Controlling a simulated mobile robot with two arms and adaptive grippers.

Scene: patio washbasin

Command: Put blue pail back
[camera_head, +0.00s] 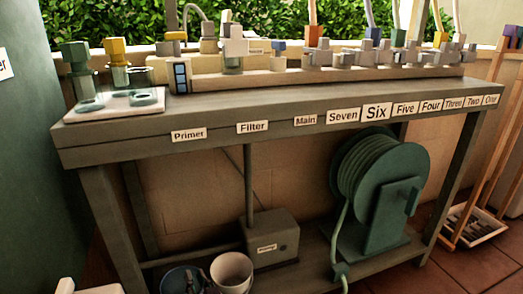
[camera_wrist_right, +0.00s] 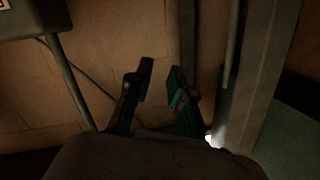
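A dark blue round pail (camera_head: 176,281) shows at the bottom edge of the head view, under the bench and left of a white pail (camera_head: 230,268). Its lower part is cut off by the frame, and small dark shapes cover part of it. In the right wrist view my right gripper (camera_wrist_right: 159,78) has its two dark fingers apart, with a brown wall behind the gap and nothing seen between them. I cannot make out its fingertips clearly in the head view. My left gripper is not in view.
The grey bench (camera_head: 290,115) has labelled stations and several valves on top. Below it stand a pump box (camera_head: 272,240) and a green hose reel (camera_head: 375,200). A wooden rack (camera_head: 490,140) with a white tray (camera_head: 478,224) stands at the right. Bench legs flank the space underneath.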

